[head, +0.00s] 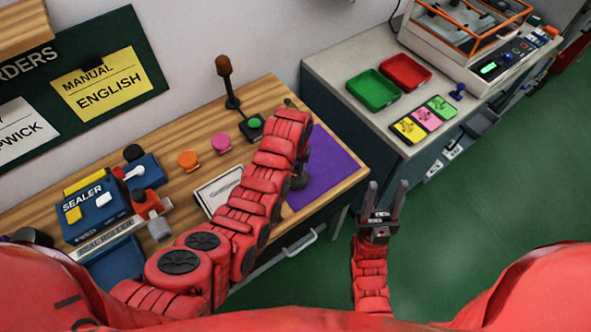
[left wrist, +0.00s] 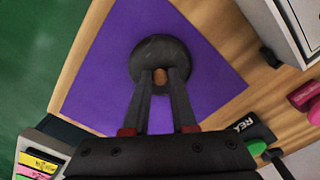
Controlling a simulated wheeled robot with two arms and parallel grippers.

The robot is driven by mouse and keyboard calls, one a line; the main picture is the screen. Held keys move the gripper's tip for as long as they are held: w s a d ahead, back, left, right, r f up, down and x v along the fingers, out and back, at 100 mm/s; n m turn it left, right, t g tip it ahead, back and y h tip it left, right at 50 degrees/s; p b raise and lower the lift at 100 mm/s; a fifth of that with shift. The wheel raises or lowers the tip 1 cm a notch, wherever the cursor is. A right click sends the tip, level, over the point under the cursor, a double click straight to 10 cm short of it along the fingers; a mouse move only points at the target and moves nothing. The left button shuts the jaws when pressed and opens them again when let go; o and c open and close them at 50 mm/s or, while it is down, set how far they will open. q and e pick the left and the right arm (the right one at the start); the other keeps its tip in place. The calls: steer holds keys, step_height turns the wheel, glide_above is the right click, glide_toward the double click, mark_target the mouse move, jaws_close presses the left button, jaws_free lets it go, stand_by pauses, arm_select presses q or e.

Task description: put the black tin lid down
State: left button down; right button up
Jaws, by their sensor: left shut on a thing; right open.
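The black tin lid (left wrist: 158,50) shows in the left wrist view as a dark round disc with a small brown knob at its middle. My left gripper (left wrist: 161,79) is shut on the knob, its two dark fingers on either side. The lid is over the purple mat (left wrist: 105,72), also seen in the head view (head: 333,170); I cannot tell whether it touches the mat. In the head view my left arm hides most of the lid and gripper. My right gripper (head: 388,192) is open and empty, over the green floor right of the wooden table.
On the wooden table (head: 190,130) stand a blue sealer (head: 90,208), an orange knob (head: 188,159), a pink knob (head: 221,142) and a lamp post (head: 229,85). A side bench holds a green tray (head: 373,90), a red tray (head: 405,72) and a machine (head: 470,35).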

arm_select(q)
steer(key=shift+s+f, duration=0.1)
steer(key=shift+f, duration=0.6)
steer(key=shift+f, duration=0.1)
steer(key=c, duration=0.7)
jaws_free()
